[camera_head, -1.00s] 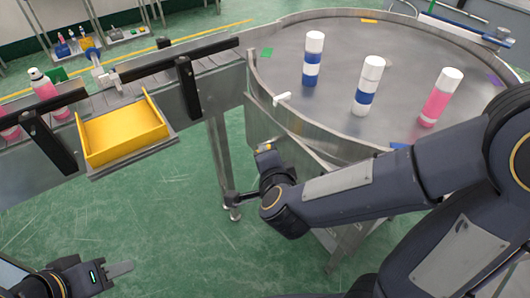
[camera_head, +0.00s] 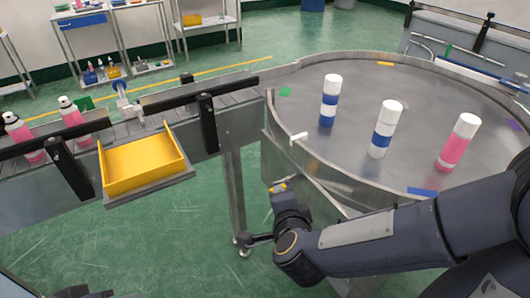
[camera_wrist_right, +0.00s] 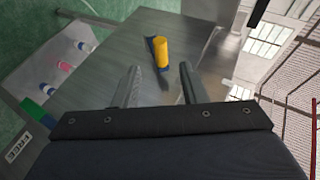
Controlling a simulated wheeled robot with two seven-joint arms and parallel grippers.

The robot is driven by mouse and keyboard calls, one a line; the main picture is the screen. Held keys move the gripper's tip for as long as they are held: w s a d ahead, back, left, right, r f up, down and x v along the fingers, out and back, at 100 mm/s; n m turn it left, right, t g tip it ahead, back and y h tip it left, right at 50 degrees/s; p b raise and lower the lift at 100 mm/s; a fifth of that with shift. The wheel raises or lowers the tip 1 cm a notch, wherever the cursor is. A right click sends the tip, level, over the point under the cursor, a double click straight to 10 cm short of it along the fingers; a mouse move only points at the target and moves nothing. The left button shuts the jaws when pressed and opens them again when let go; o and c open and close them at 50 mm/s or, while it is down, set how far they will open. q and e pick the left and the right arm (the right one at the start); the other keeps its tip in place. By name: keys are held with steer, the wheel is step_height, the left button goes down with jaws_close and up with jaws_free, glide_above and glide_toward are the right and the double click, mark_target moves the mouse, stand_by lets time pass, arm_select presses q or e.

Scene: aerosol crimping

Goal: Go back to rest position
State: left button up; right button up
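My right gripper (camera_wrist_right: 160,76) is open in the right wrist view, its two fingers apart with nothing between them. In the head view my right arm (camera_head: 370,232) reaches in from the right, with its wrist (camera_head: 292,240) low beside the round table (camera_head: 300,148). Its fingers are hard to make out there. My left gripper (camera_head: 84,292) only just shows at the bottom edge, mostly cut off; its fingers are out of sight.
Two blue-and-white cans (camera_head: 329,101) (camera_head: 384,129) and a pink can (camera_head: 459,142) stand on the round table. A yellow tray (camera_head: 140,164) sits beside the conveyor, where pink bottles (camera_head: 72,122) stand. Green floor is open below the tray. The wrist view shows a yellow cylinder (camera_wrist_right: 161,52).

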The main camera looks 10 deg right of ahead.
steer(key=s+r+n+g+y+p, duration=0.1)
steer(key=s+r+n+y+p, duration=0.25)
steer(key=r+n+y, duration=0.45)
steer(key=s+d+n+g+h+p, duration=0.3)
steer(key=s+d+n+g, duration=0.2)
steer(key=s, duration=0.9)
steer(key=d+n, duration=0.2)
steer(key=d, duration=0.1)
steer(key=shift+d+g, duration=0.15)
steer(key=shift+g, duration=0.25)
